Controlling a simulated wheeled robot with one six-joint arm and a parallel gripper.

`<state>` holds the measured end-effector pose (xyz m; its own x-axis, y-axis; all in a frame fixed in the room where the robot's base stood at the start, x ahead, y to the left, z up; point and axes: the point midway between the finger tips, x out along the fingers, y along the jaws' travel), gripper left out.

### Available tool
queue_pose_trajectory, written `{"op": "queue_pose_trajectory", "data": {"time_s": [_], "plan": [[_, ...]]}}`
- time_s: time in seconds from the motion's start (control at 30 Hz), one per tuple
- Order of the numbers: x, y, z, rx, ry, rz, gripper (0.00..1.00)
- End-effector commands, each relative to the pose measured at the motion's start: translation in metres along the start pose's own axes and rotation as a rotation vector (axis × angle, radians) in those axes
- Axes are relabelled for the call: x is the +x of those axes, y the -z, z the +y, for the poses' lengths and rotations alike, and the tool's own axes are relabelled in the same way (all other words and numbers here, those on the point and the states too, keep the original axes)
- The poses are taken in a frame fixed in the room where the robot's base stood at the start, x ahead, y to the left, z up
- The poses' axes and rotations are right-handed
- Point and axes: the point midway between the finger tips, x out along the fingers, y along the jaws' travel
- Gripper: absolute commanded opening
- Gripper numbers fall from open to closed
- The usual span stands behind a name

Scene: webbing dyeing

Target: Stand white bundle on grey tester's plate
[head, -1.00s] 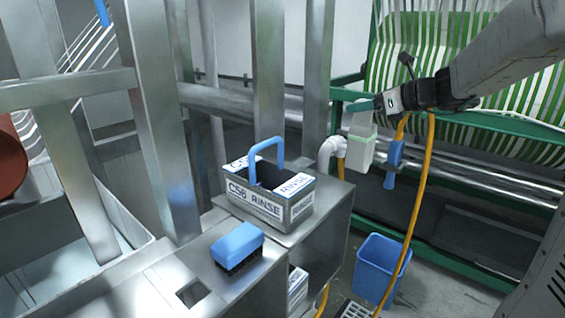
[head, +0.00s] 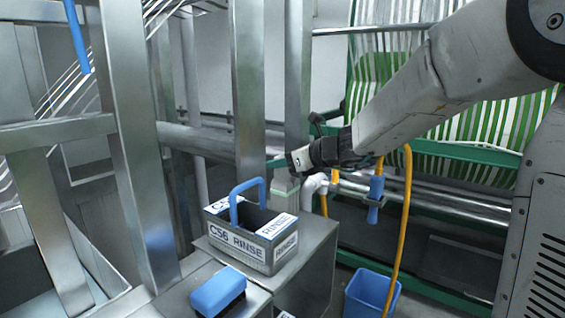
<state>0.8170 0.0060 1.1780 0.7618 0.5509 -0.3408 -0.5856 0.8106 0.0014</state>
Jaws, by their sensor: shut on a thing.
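My gripper (head: 295,161) reaches in from the right in the head view. It is shut on the white bundle (head: 285,190), a pale upright block with a light green band near its top. The bundle hangs below the jaws, in front of a steel post and just behind the C56 RINSE box in the picture. Its lower end is partly hidden by the box, and I cannot tell the gap between them. I cannot make out the grey tester or its plate in this view.
The C56 RINSE box (head: 235,243) with a blue handle stands on a steel cabinet. A blue brush (head: 217,291) lies in front of it. A white pipe elbow (head: 315,187), a blue nozzle (head: 376,188) and a yellow hose (head: 404,220) are to the right. A blue bin (head: 371,296) stands below.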

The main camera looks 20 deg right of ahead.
Motion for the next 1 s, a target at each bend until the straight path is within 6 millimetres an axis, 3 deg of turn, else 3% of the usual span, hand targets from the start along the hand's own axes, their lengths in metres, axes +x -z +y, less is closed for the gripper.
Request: {"op": "queue_pose_trajectory", "data": {"time_s": [0.37,0.4,0.47,0.5,0.83,1.0], "plan": [[0.001,0.004,0.0,0.0,0.0,-0.001,0.0],[0.002,0.005,0.0,0.0,0.0,0.0,0.42],[0.002,0.004,0.0,-0.001,0.0,-0.001,0.58],[0.001,0.004,0.0,-0.001,0.0,-0.001,0.61],[0.0,0.0,0.0,-0.001,0.001,-0.002,0.61],[-0.027,0.001,-0.001,-0.001,0.004,-0.003,0.61]]}}
